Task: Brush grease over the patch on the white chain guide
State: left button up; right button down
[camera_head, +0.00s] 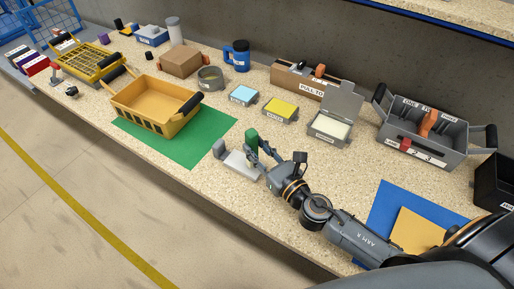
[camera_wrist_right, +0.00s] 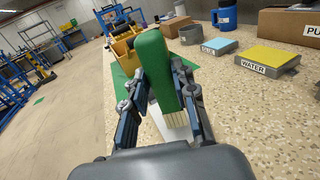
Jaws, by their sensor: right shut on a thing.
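My right gripper (camera_head: 265,160) is shut on a green-handled brush (camera_head: 252,140). In the right wrist view the brush (camera_wrist_right: 158,70) is between the gripper's fingers (camera_wrist_right: 163,100), with its pale bristles (camera_wrist_right: 174,119) pointing down. The white chain guide (camera_head: 240,167) lies on the bench under the brush, with a grey upright block at its left end. Part of the white guide (camera_wrist_right: 178,133) shows below the bristles in the wrist view. I cannot tell whether the bristles touch it, and no patch can be made out. My left gripper is not in view.
An open grey tin (camera_head: 329,128) with pale contents stands behind, beside yellow (camera_head: 281,107) and light-blue (camera_head: 243,94) topped boxes. A yellow crate (camera_head: 150,104) sits on a green mat (camera_head: 200,148) to the left. A grey tote (camera_head: 435,139) and blue mat (camera_head: 385,216) are right.

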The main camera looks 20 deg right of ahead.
aim_at(255, 137)
jog(key=shift+f+b, duration=0.75)
jog(key=shift+f, duration=0.15)
dwell(0.8)
jog(key=shift+r, duration=0.15)
jog(key=shift+w+a+r, duration=0.1)
jog(key=shift+w+a, duration=0.4)
jog(key=shift+w, duration=0.2)
jog(key=shift+w+a+f, duration=0.25)
jog(key=shift+w+a, duration=0.85)
jog(key=shift+w, duration=0.2)
jog(key=shift+s+d+r, duration=0.2)
jog(key=shift+s+d, duration=0.65)
jog(key=shift+s, duration=0.15)
jog(key=shift+s+d+f, duration=0.15)
jog(key=shift+s+d, duration=0.25)
jog(key=shift+s, duration=0.15)
jog(key=shift+s+d+f, duration=0.15)
jog(key=shift+s+d, duration=0.2)
jog(key=shift+s, duration=0.15)
notch_tip(255, 137, up, 6)
jog(key=p, duration=0.6)
jog(key=shift+w+r, duration=0.1)
jog(key=shift+r, duration=0.05)
